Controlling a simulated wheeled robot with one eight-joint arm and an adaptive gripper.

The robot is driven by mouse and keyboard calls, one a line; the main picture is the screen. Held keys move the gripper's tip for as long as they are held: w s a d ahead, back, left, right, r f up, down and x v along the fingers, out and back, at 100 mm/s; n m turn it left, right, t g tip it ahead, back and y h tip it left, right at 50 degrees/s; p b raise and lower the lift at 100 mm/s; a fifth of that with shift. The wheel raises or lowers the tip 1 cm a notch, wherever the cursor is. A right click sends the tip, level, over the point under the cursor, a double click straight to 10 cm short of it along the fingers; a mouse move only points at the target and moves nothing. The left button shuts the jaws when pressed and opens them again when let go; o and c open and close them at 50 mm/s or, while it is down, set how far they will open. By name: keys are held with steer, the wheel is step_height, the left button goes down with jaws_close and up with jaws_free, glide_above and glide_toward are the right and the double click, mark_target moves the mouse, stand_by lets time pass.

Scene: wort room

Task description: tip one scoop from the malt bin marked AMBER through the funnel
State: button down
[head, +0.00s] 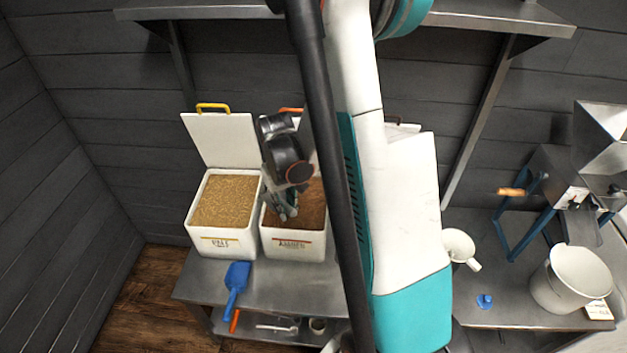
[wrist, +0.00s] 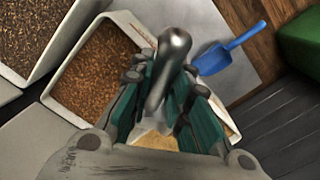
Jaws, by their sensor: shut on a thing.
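The bin with the orange-banded label (head: 293,253), which appears to read AMBER, stands open with reddish-brown malt inside. Its brown malt also shows in the wrist view (wrist: 98,68). My gripper (head: 284,207) is low over this bin in the head view. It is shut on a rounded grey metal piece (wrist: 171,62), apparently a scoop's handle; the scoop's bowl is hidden. A white round-mouthed piece (head: 458,244) beside my arm may be the funnel; its lower part is unclear.
A pale-malt bin (head: 222,246) stands open at left. A blue scoop (head: 236,279) lies on the steel table before it. My arm hides the middle. At right are a mill with a steel hopper (head: 604,140) and a white bucket (head: 572,283).

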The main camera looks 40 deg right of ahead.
steer(key=s+d+r+m+g+p, duration=0.1)
steer(key=s+d+r+p, duration=0.1)
steer(key=s+d+r, duration=0.25)
steer(key=shift+w+d+f+b, duration=1.15)
steer(key=shift+w+f+b, duration=0.65)
steer(key=shift+f, duration=2.1)
steer(key=shift+w+d+f+b, duration=1.15)
steer(key=shift+w+f+b, duration=0.55)
steer(key=shift+f, duration=2.2)
steer(key=shift+s+a+r+t+h, duration=0.2)
steer(key=shift+s+a+r+t, duration=0.2)
steer(key=shift+s+r+t, duration=0.5)
steer(key=shift+s+a+r+t+h, duration=0.2)
steer(key=shift+s+a+r+t, duration=0.4)
steer(key=shift+s+r, duration=0.5)
steer(key=shift+s+a+r+t+h, duration=0.2)
steer(key=shift+s+a+r+t, duration=0.05)
steer(key=shift+s+r+t, duration=0.75)
steer(key=shift+s+f, duration=0.1)
